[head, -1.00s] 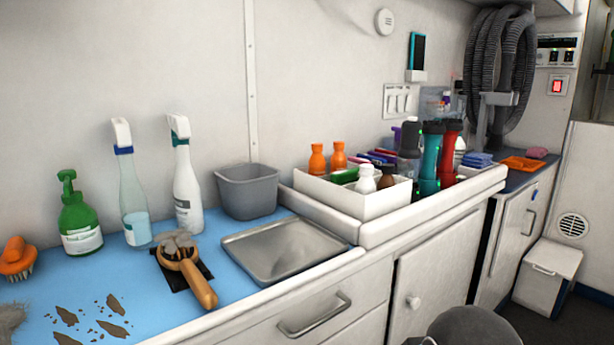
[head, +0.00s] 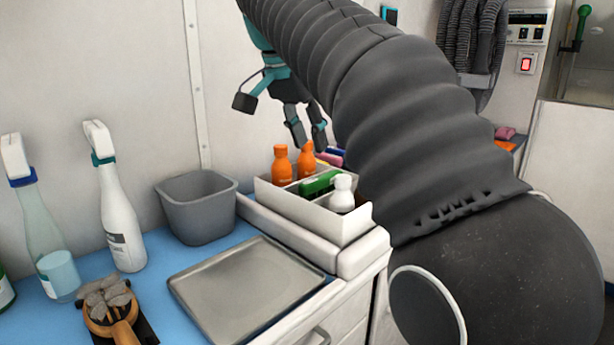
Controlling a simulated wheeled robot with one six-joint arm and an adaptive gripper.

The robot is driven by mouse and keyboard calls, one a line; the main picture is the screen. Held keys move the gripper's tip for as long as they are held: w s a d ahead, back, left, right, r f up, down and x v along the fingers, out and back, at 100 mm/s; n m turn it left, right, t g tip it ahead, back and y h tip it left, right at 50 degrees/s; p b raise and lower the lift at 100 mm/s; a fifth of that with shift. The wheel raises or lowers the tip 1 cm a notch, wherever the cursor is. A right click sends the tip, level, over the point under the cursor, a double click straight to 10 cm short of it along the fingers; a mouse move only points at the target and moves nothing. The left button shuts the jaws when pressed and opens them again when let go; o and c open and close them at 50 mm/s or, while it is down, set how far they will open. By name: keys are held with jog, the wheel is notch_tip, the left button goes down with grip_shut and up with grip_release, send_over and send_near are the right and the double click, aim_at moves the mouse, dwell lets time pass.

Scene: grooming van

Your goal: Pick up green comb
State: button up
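A green item (head: 320,183), which looks like the green comb, lies in the white open box (head: 288,206) on the raised counter. Its exact shape is hard to tell, as the box wall and a white bottle cover part of it. My gripper (head: 309,145) hangs above and behind the box with its fingers pointing down. The two fingers are apart and nothing shows between them. The gripper looks higher than the green item and does not touch it.
Two orange bottles (head: 282,166) and a white bottle (head: 342,194) stand in the box close around the green item. A grey bin (head: 197,207), a metal tray (head: 245,289) and spray bottles (head: 119,210) stand left. My arm hides the counter to the right.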

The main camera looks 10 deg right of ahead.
aim_at(320, 177)
jog(key=shift+m, duration=0.6)
jog(key=w+f, duration=0.1)
jog(key=f, duration=0.1)
jog(key=w+d+f+b, duration=0.1)
jog(key=f, duration=0.1)
jog(key=w+f+b, duration=0.1)
jog(key=f, duration=0.1)
jog(key=shift+w+d, duration=0.35)
jog(key=shift+w, duration=0.05)
jog(key=b+x, duration=0.1)
jog(key=x, duration=0.4)
jog(key=shift+d, duration=0.2)
jog(key=shift+w+d+f, duration=0.15)
jog(key=shift+f, duration=0.1)
jog(key=shift+f, duration=0.25)
grip_shut()
